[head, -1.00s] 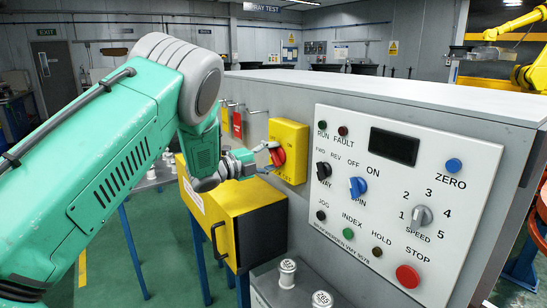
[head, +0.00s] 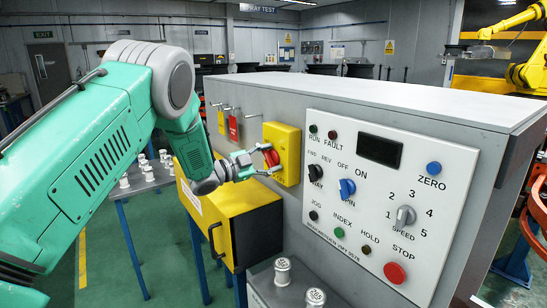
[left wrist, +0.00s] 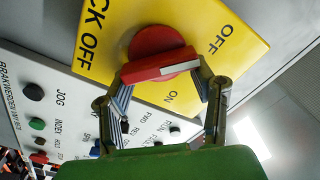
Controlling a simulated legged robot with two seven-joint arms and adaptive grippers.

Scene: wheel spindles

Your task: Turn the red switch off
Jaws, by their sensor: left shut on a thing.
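The red switch (head: 271,156) is a rotary knob on a yellow box (head: 288,143) on the side of the grey cabinet. In the left wrist view the red switch (left wrist: 158,56) has a raised handle with a white mark at one end. The yellow plate (left wrist: 215,20) around it reads "ON" and "OFF"; the white mark lies on the side between these two words. My left gripper (head: 258,162) reaches the switch from the left. In the left wrist view its fingers (left wrist: 162,82) are closed around the handle, one at each end. My right gripper is out of view.
A white control panel (head: 390,200) with knobs and buttons is right of the switch. A yellow box with a black handle (head: 225,228) is below. Red and yellow tags (head: 232,126) hang at the left. White spindles (head: 282,270) stand below the panel and on a table.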

